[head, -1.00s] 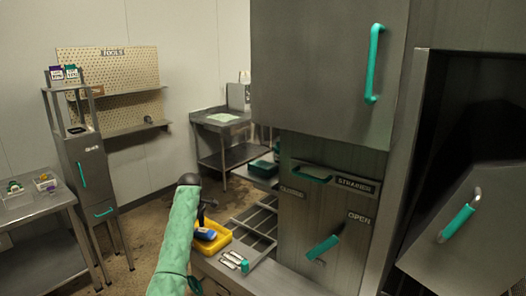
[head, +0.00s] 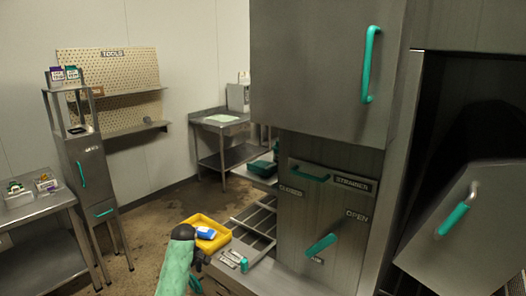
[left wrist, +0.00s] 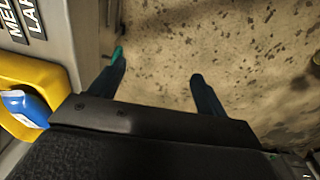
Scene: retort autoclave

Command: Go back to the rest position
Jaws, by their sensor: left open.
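My left arm, in a green sleeve, comes up from the bottom of the head view with its dark joint in front of the yellow tray (head: 216,246). In the left wrist view my left gripper (left wrist: 157,80) is open and empty, its two dark fingers apart over the speckled floor. The yellow tray with a blue item (left wrist: 24,106) in it also shows at the left edge there. In the head view the arm mostly hides the left gripper. My right gripper is in neither view.
The steel autoclave cabinet with a lever (head: 320,246) and a strainer handle (head: 310,172) fills the right. An open door with a green handle (head: 453,218) juts out at far right. A steel table (head: 40,252) stands left. Brown floor (head: 150,222) is clear between.

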